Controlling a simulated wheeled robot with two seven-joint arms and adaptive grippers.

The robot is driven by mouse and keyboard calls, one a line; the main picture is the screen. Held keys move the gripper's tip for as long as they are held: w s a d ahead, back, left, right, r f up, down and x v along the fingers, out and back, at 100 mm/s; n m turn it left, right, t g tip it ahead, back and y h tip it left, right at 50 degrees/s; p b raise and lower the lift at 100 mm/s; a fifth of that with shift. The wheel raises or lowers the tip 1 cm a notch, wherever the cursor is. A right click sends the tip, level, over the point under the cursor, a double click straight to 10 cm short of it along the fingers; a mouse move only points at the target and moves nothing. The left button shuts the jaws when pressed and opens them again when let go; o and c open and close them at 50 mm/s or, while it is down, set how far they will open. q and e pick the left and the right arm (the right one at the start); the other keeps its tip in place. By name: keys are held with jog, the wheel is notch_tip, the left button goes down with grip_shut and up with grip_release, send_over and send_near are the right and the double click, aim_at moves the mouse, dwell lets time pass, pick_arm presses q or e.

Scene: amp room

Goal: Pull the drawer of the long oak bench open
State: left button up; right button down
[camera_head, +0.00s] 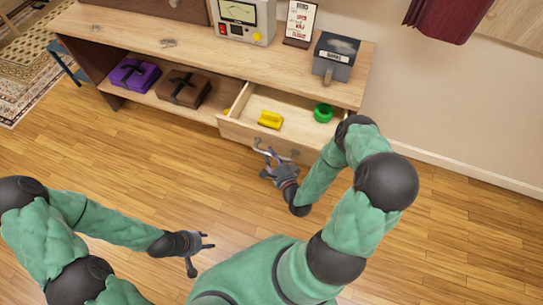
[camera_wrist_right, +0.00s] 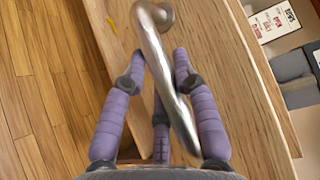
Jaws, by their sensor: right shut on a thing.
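The long oak bench (camera_head: 215,57) stands against the wall. Its drawer (camera_head: 292,104) is pulled partly out, and its inside shows. A yellow block-like thing (camera_head: 270,119) and a green ring (camera_head: 323,113) lie in it. My right gripper (camera_head: 266,158) is at the drawer front, shut on the metal handle. In the right wrist view the curved shiny handle (camera_wrist_right: 163,50) runs between the purple-grey fingers of my right gripper (camera_wrist_right: 160,68). My left gripper (camera_head: 203,253) is open and empty above the floor, well away from the bench.
A purple box (camera_head: 135,73) and a brown box (camera_head: 183,88) sit on the lower shelf left of the drawer. A meter (camera_head: 246,18), a small sign (camera_head: 300,22) and a grey box (camera_head: 335,57) stand on the bench top. The wooden floor (camera_head: 150,160) before the bench is clear.

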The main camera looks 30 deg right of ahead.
jog(key=c, duration=0.9)
grip_release()
jog(key=shift+c, duration=0.2)
jog(key=s+r, duration=0.1)
jog(key=s, duration=1)
jog(key=shift+s+a+r, duration=0.3)
jog(key=shift+s+a, duration=0.05)
jog(key=shift+s, duration=0.05)
jog(key=shift+w+f, duration=0.1)
